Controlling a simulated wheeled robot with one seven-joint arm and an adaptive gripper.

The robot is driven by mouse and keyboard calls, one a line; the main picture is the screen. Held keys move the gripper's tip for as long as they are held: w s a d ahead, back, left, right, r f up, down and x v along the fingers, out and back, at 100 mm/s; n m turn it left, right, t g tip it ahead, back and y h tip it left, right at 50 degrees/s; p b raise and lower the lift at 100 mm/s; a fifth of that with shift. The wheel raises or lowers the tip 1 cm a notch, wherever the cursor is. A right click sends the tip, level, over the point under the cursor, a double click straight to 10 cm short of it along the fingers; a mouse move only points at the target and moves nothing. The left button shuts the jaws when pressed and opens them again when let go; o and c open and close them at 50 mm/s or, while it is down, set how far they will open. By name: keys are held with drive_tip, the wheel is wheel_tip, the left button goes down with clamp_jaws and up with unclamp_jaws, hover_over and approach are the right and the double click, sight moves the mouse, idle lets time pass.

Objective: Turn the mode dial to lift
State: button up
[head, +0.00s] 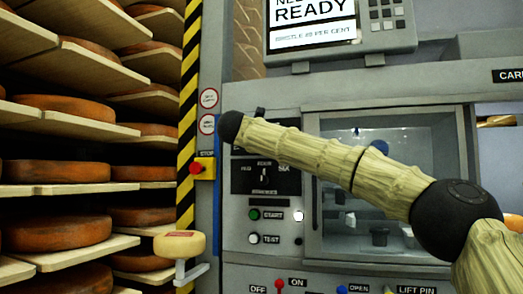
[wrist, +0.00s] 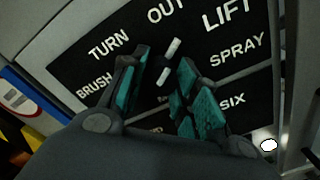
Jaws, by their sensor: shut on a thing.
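In the wrist view the mode dial (wrist: 172,47) shows as a dark knob with a white pointer mark, on a black plate (wrist: 95,68). White words on the plate read BRUSH, TURN, OUT, LIFT and SPRAY. The pointer leans up and slightly right, roughly between OUT and LIFT and nearer OUT. My gripper (wrist: 164,62) has its two teal-padded fingers on either side of the knob, shut on it. The fingers cover part of the knob. In the head view my arm hides the dial and the gripper.
A lower selector plate (head: 265,177) sits under my arm, with START (head: 254,215) and TEST (head: 254,239) buttons below. A red stop button (head: 196,168) is on the left post. A glazed chamber (head: 345,230) stands right. Shelves of cheese wheels (head: 55,235) fill the left.

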drive_tip(key=shift+w+a+f+m+b, duration=0.1)
drive_tip(key=shift+a+f+m+b, duration=0.1)
drive_tip(key=shift+f+m+b, duration=0.5)
drive_tip(key=shift+r+m, duration=0.25)
drive_tip(key=shift+m, duration=0.05)
drive_tip(key=o, duration=1)
drive_tip(key=shift+r, duration=0.1)
drive_tip(key=v, duration=1.2)
drive_tip(key=shift+d+r, duration=0.15)
drive_tip(key=shift+r, duration=0.15)
